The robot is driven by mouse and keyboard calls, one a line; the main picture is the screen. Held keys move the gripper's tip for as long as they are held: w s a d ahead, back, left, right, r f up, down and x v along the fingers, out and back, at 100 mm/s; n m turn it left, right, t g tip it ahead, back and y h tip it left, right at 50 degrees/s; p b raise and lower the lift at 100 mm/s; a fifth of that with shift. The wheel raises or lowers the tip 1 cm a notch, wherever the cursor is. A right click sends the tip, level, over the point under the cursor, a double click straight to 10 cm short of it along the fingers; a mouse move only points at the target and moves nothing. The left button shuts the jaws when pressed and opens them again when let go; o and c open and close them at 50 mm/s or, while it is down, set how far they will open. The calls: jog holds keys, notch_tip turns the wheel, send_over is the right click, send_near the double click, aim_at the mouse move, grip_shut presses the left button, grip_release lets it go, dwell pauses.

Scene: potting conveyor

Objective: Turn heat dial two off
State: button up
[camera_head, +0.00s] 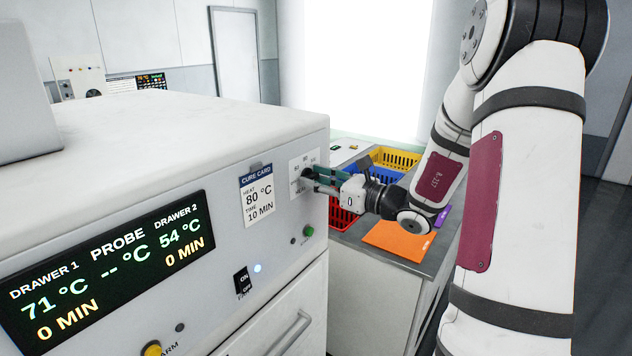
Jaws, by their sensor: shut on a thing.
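The heat dial (306,174) is a small dark knob on the right end of the white machine's (160,120) front panel. A white scale plate with small numbers surrounds it. My gripper (314,180) reaches in from the right, with its green-grey fingers closed on the dial. The fingers hide most of the knob, so I cannot tell where its pointer stands. The black display (110,270) reads Drawer 1 at 71 °C and 0 min, probe blank, and Drawer 2 at 54 °C and 0 min.
A cure card (257,195) reads 80 °C, 10 min. Below are a green button (308,231), an on/off switch (242,281) and a drawer handle (290,334). Right of the machine, a counter holds yellow (395,158), blue (372,172) and red (341,217) baskets and an orange sheet (398,240).

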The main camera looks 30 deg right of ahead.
dwell(0.4)
jog(key=o, duration=1.2)
jog(key=shift+c, duration=0.2)
jog(key=v, duration=1.2)
